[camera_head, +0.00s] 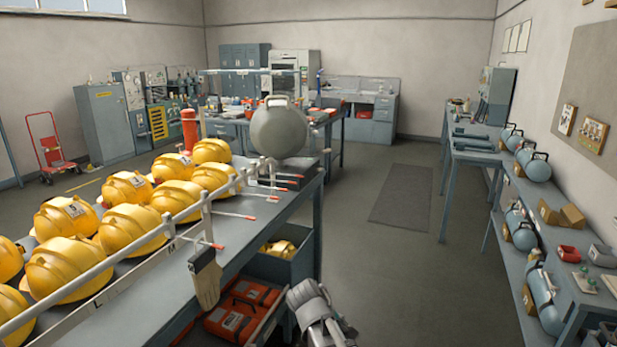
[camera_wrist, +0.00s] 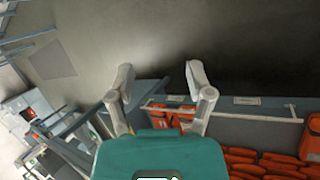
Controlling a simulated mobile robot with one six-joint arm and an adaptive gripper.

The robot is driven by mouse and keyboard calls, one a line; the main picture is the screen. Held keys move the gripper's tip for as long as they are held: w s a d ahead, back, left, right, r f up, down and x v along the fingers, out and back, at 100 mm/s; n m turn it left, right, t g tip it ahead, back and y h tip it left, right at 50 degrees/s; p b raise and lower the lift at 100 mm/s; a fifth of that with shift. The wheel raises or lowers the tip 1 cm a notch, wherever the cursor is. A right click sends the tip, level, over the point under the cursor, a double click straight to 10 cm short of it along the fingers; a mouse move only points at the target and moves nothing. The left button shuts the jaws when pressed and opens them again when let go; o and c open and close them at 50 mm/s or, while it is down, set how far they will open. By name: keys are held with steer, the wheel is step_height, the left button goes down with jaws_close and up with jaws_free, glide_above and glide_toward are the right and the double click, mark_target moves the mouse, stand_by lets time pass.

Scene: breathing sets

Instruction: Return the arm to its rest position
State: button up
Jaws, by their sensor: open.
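My gripper (camera_wrist: 159,72) shows in the wrist view with its two grey fingers spread apart. Nothing is held between the fingertips, and dark floor shows behind them. In the head view a grey part of my arm (camera_head: 318,315) stands at the bottom centre, just right of the workbench (camera_head: 262,222) and its lower drawers. The rest of the arm is cut off by the bottom edge of the picture.
Yellow helmets (camera_head: 128,231) stand in rows on the workbench behind a metal rail. Orange bags (camera_wrist: 265,162) lie in an open drawer below my gripper. Blue-grey cylinders (camera_head: 533,164) lie on the right-hand shelves. The aisle floor (camera_head: 400,270) is clear.

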steer(key=s+d+m+g+y+p, duration=0.2)
steer(key=s+d+m+y, duration=0.3)
steer(key=s+d+m, duration=0.3)
steer(key=shift+d+r+m+g+p, duration=0.3)
steer(key=shift+d+m, duration=0.4)
steer(key=shift+m, duration=0.2)
steer(key=shift+w, duration=0.1)
steer(key=shift+c, duration=0.2)
stand_by(0.8)
steer(key=shift+c, duration=0.5)
